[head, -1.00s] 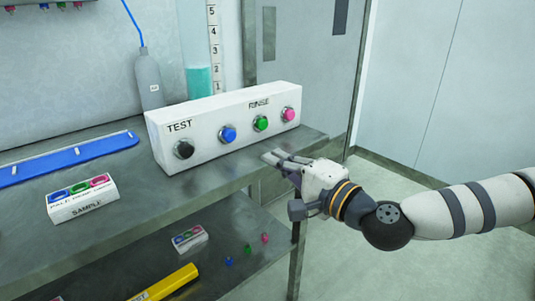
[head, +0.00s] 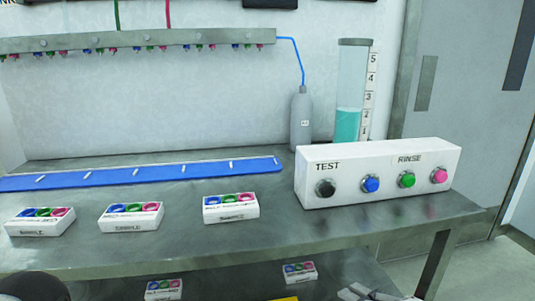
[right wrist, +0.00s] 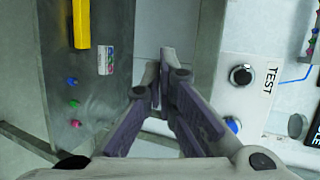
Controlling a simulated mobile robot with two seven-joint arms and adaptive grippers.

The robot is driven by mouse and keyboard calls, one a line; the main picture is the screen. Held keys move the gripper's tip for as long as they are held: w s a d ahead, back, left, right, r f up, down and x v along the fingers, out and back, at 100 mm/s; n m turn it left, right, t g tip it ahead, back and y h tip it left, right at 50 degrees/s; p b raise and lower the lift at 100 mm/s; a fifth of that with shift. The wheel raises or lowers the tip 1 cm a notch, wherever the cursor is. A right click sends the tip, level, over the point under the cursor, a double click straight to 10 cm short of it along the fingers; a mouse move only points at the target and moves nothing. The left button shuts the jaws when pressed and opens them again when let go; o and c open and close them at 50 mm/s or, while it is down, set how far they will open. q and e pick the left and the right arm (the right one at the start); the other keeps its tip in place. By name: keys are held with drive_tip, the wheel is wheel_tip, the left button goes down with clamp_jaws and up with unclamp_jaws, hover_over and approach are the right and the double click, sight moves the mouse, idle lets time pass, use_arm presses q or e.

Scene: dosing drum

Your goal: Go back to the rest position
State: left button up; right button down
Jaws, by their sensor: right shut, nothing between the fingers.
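My right gripper (head: 368,291) shows at the bottom edge of the head view, low in front of the table, below the button box. In the right wrist view its fingers (right wrist: 167,62) come together with nothing between them. The white button box (head: 380,172) stands at the table's right end, with a black TEST button and blue, green and pink RINSE buttons. It also shows at the right of the right wrist view (right wrist: 250,102), apart from the fingers. My left gripper is not in view; a dark rounded part shows at the lower left of the head view.
The steel table (head: 200,245) carries three white sample blocks (head: 230,209) and a long blue strip (head: 140,175). A grey bottle (head: 302,120) and a teal-filled cylinder (head: 351,95) stand behind the box. A lower shelf holds small blocks (head: 300,272). Floor shows at right.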

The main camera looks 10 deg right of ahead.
drive_tip(key=s+a+f+n+g, duration=0.2)
drive_tip(key=s+a+f+g, duration=0.1)
drive_tip(key=s+f, duration=0.25)
drive_tip(key=s+a+f+n+g+y+p, duration=0.1)
drive_tip(key=s+a+f+n+g, duration=0.2)
drive_tip(key=s, duration=0.4)
drive_tip(key=s+a+f+n+g, duration=0.1)
drive_tip(key=s+a+f+g, duration=0.3)
drive_tip(key=s+f, duration=0.25)
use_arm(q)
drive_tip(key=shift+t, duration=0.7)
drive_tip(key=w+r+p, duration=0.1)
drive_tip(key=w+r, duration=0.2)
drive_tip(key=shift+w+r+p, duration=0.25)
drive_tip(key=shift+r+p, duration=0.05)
use_arm(e)
drive_tip(key=s+d+f+n+g+h, duration=0.2)
drive_tip(key=s+d+n+h, duration=0.1)
drive_tip(key=s+d, duration=0.3)
drive_tip(key=s+d+f+n+g+h, duration=0.2)
drive_tip(key=s+d+n+g+h, duration=0.1)
drive_tip(key=s+d, duration=0.4)
drive_tip(key=s+n, duration=0.1)
drive_tip(key=s, duration=0.2)
drive_tip(key=shift+s+d+f+h, duration=0.15)
drive_tip(key=shift+s+h, duration=0.05)
drive_tip(key=shift+h, duration=0.1)
